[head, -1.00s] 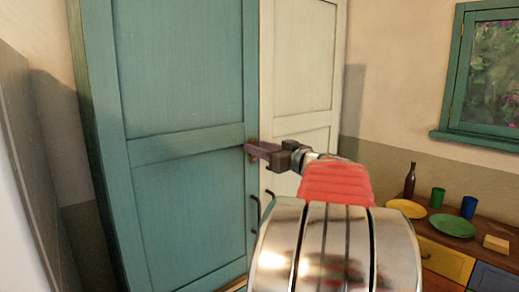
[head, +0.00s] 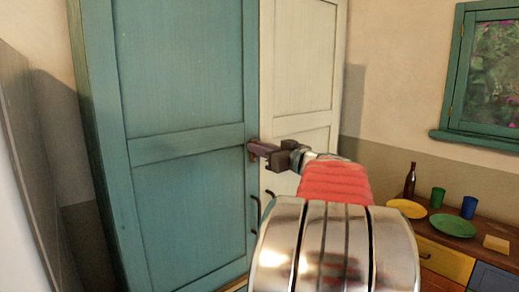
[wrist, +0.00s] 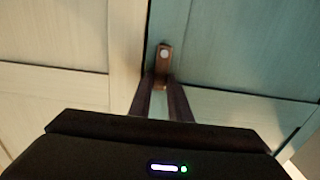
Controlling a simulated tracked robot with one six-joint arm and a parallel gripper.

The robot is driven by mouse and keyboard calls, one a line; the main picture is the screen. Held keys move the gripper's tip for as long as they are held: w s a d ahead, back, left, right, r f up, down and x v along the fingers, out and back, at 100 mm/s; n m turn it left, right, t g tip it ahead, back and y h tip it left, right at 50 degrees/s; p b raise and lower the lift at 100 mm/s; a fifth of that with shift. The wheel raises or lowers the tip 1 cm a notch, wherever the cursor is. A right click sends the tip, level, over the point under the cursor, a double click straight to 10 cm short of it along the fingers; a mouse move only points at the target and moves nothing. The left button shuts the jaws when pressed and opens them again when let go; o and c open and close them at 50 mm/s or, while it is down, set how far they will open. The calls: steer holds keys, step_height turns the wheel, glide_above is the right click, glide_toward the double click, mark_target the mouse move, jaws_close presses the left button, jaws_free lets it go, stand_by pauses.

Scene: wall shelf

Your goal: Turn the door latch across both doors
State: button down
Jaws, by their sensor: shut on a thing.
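The small brown latch (head: 252,158) is mounted on the teal door (head: 185,85), close to the seam with the cream door (head: 298,70). In the wrist view the latch (wrist: 164,55) shows a pale round pivot and stands roughly upright along the seam, on the teal side. It does not visibly span the cream door. My gripper (head: 256,150) reaches in from the right at latch height. In the wrist view its two dark fingers (wrist: 163,84) are closed on the latch's near end, hiding that end.
Dark handles (head: 254,212) hang below the latch, near my arm. At right, a low cabinet (head: 455,250) carries a bottle (head: 410,180), plates and cups. A teal-framed window (head: 492,75) is on the right wall. A grey panel (head: 28,170) stands at far left.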

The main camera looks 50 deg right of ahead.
steer(key=shift+d+m, duration=0.1)
steer(key=shift+m, duration=0.2)
steer(key=shift+s+d+f+m, duration=0.2)
steer(key=shift+d+f+m, duration=0.5)
steer(key=shift+m, duration=1.95)
steer(key=shift+s+d+f+m, duration=0.15)
steer(key=shift+d+f+m, duration=0.5)
steer(key=shift+m, duration=2.05)
steer(key=shift+s+d+f+m, duration=0.2)
steer(key=shift+d+f+m, duration=0.45)
steer(key=shift+m, duration=2)
steer(key=c, duration=1.6)
jaws_free()
steer(key=shift+c, duration=0.2)
